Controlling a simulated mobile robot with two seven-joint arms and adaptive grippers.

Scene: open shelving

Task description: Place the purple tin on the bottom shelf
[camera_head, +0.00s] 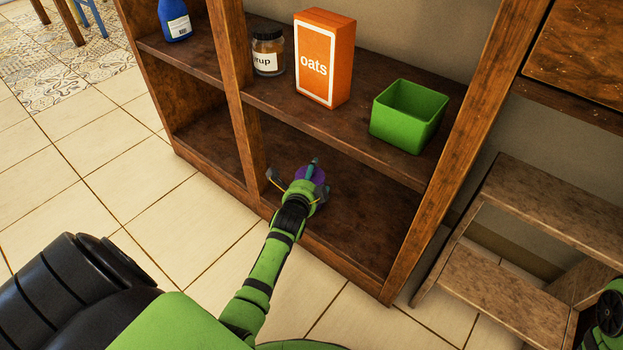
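The purple tin (321,176) is at the bottom shelf (365,215), in the right-hand bay of the shelving. Only part of its purple side shows, because my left gripper and wrist cover the rest. My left gripper (299,184) reaches in over the shelf's front edge, right at the tin. Its dark fingers are spread wide, one to the left of the tin with a gap and one at its right. Whether the tin rests fully on the board is hidden. My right gripper is not in view; only a bit of my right arm shows at the right edge.
The shelf above holds a syrup jar (268,53), an orange oats box (324,58) and an open green bin (408,115). A blue bottle (174,19) stands in the left bay. A wooden step stool (510,290) stands at right. The bottom shelf's right part is clear.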

